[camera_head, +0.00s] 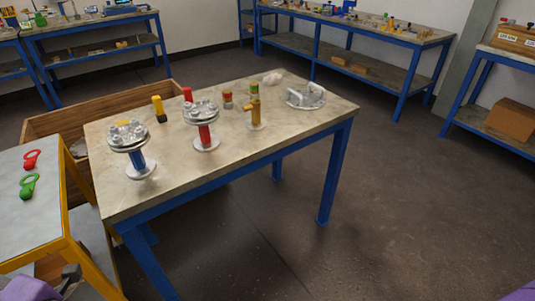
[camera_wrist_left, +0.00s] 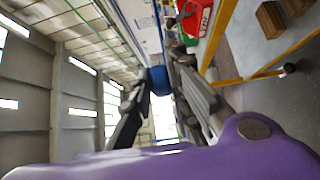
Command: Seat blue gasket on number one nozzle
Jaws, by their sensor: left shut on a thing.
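My left gripper (camera_wrist_left: 160,78) shows in the left wrist view, its two dark fingers shut on a blue piece that I take for the blue gasket (camera_wrist_left: 159,81). Its ring is not clearly visible. In the head view, a flanged vessel with a blue column (camera_head: 137,161) stands upright at the left of the table. A second flanged vessel with a red column (camera_head: 205,134) stands to its right. Both carry grey bolted flanges on top. No nozzle number is readable.
A yellow-framed cart (camera_head: 62,213) at the left holds a red gasket (camera_head: 31,159) and a green gasket (camera_head: 28,186). A yellow valve-like piece (camera_head: 255,112) and a grey fitting (camera_head: 305,96) stand farther right on the table (camera_head: 290,128). The table's front right is clear.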

